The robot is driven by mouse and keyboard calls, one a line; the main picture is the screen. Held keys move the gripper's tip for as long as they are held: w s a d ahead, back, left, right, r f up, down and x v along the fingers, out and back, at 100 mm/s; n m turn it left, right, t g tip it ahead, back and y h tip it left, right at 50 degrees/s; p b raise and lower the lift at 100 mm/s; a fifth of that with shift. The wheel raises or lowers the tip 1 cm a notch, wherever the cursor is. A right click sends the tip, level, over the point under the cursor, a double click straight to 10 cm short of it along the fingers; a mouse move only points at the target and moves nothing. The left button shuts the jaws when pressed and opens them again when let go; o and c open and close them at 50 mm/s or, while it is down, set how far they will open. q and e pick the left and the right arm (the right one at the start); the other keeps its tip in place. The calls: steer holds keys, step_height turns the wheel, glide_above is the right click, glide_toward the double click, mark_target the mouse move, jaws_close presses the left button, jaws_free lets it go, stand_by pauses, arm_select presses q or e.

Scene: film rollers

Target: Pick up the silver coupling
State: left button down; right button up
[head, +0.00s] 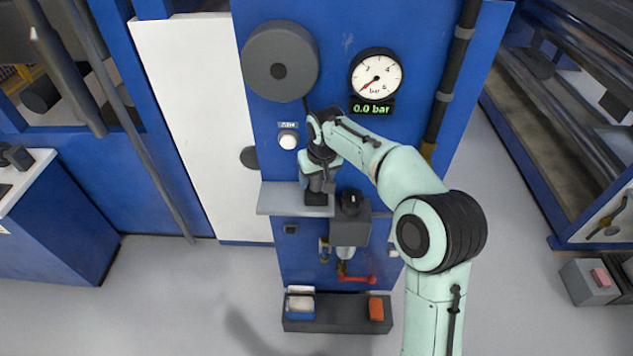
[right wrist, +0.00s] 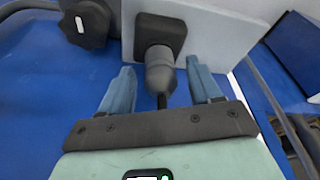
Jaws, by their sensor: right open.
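A grey, metallic cylindrical piece, which looks like the silver coupling (right wrist: 160,76), stands on a dark square holder (right wrist: 160,34) in the right wrist view. My right gripper (right wrist: 160,68) is open, with one blue finger on each side of this piece. Gaps show between the fingers and the piece. In the head view my right gripper (head: 317,184) is at the small grey shelf, above the dark holder (head: 316,199). The coupling is not clear there behind the gripper. My left gripper is not in view.
The grey shelf (head: 275,198) juts from the blue panel. A dark knob (head: 350,203) sits close on the right. Below are a valve with a red handle (head: 357,279) and a dark tray (head: 338,324). A gauge (head: 376,76) reading 0.0 bar is above.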

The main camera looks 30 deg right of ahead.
mark_target(315, 188)
steer(key=shift+w+f, duration=0.15)
steer(key=shift+f, duration=0.1)
steer(key=c, duration=1.2)
steer(key=shift+o, duration=0.2)
steer(key=shift+r, duration=0.2)
